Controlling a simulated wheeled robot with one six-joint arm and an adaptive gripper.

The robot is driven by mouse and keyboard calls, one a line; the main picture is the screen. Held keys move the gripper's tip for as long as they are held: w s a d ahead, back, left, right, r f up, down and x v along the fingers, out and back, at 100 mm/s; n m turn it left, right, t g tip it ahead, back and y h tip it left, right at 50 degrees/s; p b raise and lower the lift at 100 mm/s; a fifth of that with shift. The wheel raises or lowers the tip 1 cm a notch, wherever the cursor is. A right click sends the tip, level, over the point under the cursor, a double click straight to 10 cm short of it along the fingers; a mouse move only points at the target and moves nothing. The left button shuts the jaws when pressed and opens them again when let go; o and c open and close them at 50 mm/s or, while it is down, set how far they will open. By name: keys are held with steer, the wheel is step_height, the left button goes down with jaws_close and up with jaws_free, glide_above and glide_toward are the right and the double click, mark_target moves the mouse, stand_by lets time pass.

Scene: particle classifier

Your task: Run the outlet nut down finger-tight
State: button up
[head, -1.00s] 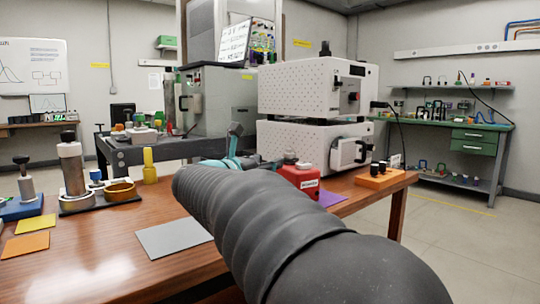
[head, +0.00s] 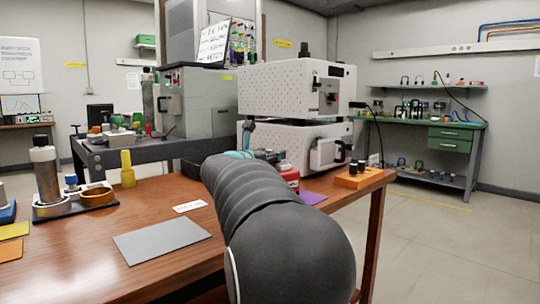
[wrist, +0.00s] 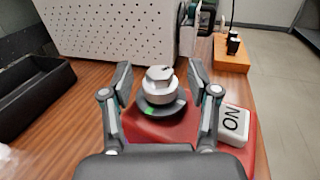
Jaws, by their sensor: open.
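A silver nut-like piece (wrist: 159,84), which I take for the outlet nut, stands upright on a dark round collar (wrist: 163,107) with a green mark. The collar sits on a red block (wrist: 158,130). My gripper (wrist: 160,76) is open in the wrist view, one finger on each side of the silver piece. Gaps show between the fingers and the piece. In the head view my arm hides most of the gripper, and only part of the red block (head: 290,175) shows. How far down the nut sits on its thread cannot be told.
A perforated white instrument (wrist: 110,30) stands behind. A black tray (wrist: 30,95) is at left, an orange block (wrist: 231,52) at back right. A grey mat (head: 162,239) lies on the wooden bench (head: 90,270).

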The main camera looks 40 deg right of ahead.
jaws_close()
steer(key=shift+m+g+h, duration=0.3)
steer(key=shift+m+g, duration=0.2)
steer(key=shift+g, duration=0.3)
steer(key=m+g, duration=0.2)
steer(key=g, duration=0.1)
steer(key=shift+w+h, duration=0.15)
steer(key=shift+h, duration=0.15)
steer(key=m+g+p, duration=0.1)
steer(key=m+g, duration=0.1)
steer(key=g, duration=0.2)
steer(key=shift+m, duration=0.3)
steer(key=m+g+p, duration=0.1)
steer(key=g, duration=0.1)
steer(key=m+g, duration=0.1)
steer(key=g, duration=0.1)
steer(key=shift+r+m+y+p, duration=0.1)
steer(key=shift+m+y+p, duration=0.3)
steer(key=shift+m+g+y+p, duration=1.1)
steer(key=shift+m+g+p, duration=0.35)
steer(key=shift+g, duration=0.85)
